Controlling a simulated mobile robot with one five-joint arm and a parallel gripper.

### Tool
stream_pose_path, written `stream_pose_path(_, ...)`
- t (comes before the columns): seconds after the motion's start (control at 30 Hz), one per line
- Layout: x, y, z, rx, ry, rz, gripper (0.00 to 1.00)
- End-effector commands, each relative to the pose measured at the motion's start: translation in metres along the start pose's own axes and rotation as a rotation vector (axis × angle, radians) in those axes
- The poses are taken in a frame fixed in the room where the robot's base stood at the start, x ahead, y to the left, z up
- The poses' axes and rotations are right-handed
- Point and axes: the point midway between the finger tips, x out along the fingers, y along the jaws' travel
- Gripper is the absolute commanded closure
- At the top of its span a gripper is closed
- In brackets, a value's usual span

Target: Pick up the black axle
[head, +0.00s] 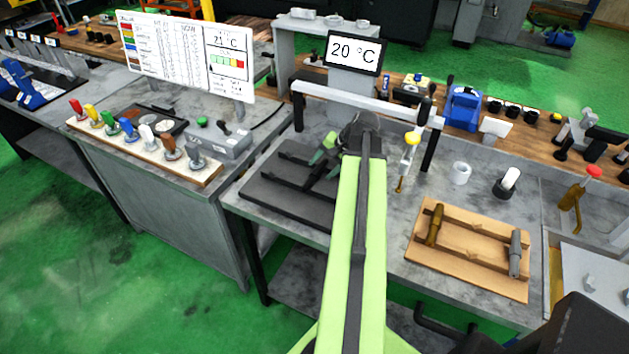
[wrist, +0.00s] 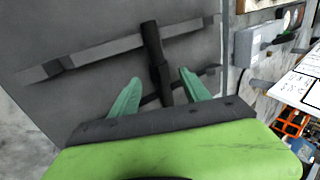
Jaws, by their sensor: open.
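The black axle (wrist: 152,45) lies across the raised rails of a dark grey rack (wrist: 100,85) in the wrist view. My gripper (wrist: 160,77) is open, with one teal finger on each side of the axle's lower part; I cannot tell whether either finger touches it. In the head view, my gripper (head: 322,150) is over the dark rack (head: 262,190) on the grey bench. My arm and gripper hide part of the rack and much of the axle there.
A wooden tray (head: 466,267) with a brass-coloured axle (head: 435,225) and a grey axle (head: 515,253) lies to the right. A grey gantry bar (head: 365,103) spans behind my gripper. Coloured-handled tools (head: 130,130) stand on the left bench.

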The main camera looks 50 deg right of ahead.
Motion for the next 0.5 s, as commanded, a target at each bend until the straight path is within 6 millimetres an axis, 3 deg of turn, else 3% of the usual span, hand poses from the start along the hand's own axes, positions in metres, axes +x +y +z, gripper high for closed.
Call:
stream_pose_path(0.03,0.018,0.005,0.0,-0.001,0.0,0.0,0.45)
stream_pose_path(0.13,0.033,0.004,0.0,-0.001,0.0,0.0,0.45)
stream_pose_path(0.37,0.032,0.001,0.0,0.0,0.0,0.0,0.45)
stream_pose_path(0.5,0.032,0.001,0.0,0.0,0.0,0.0,0.61)
